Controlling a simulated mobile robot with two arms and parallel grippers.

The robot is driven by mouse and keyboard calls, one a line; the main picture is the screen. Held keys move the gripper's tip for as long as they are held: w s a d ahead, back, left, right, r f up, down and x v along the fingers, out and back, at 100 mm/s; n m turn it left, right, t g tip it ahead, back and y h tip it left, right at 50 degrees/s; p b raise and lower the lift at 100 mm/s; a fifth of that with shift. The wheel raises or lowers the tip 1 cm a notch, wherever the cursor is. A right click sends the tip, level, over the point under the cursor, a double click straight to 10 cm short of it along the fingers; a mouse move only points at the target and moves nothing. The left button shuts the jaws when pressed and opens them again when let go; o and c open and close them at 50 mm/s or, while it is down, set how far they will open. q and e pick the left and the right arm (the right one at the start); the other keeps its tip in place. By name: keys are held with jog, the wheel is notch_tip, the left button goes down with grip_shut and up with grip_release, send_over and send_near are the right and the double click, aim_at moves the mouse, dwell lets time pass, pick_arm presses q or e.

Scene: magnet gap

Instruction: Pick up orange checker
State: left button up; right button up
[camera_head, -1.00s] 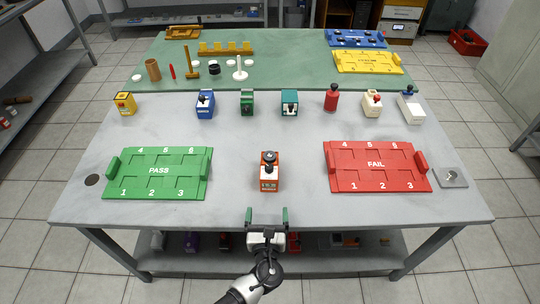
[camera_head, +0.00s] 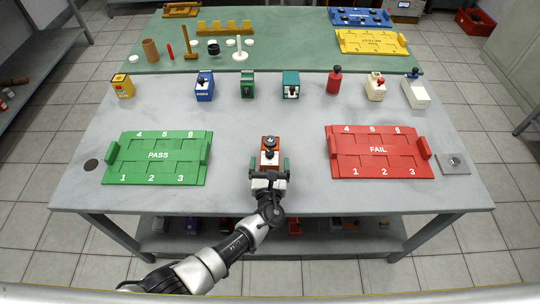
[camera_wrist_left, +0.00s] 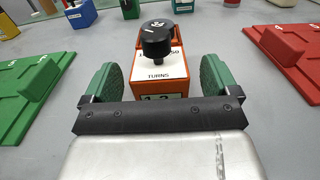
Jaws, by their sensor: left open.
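The orange checker (camera_head: 270,145) stands upright on the grey table, between the green PASS tray and the red FAIL tray. It has a white label and a black knob on top, clear in the left wrist view (camera_wrist_left: 160,70). My left gripper (camera_head: 270,165) is open, with its green finger pads on either side of the checker's near part. In the left wrist view the gripper (camera_wrist_left: 158,88) shows a gap between each pad and the checker's sides. The checker's lower front is partly hidden by the gripper. My right gripper is not in view.
The green PASS tray (camera_head: 158,176) lies to the left and the red FAIL tray (camera_head: 378,164) to the right. Behind is a row of coloured devices, including a blue one (camera_head: 204,88) and a teal one (camera_head: 291,88). The table between the trays is otherwise clear.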

pick_arm(q)
jog(key=shift+w, duration=1.5)
jog(key=c, duration=1.1)
jog(key=shift+r, duration=0.1)
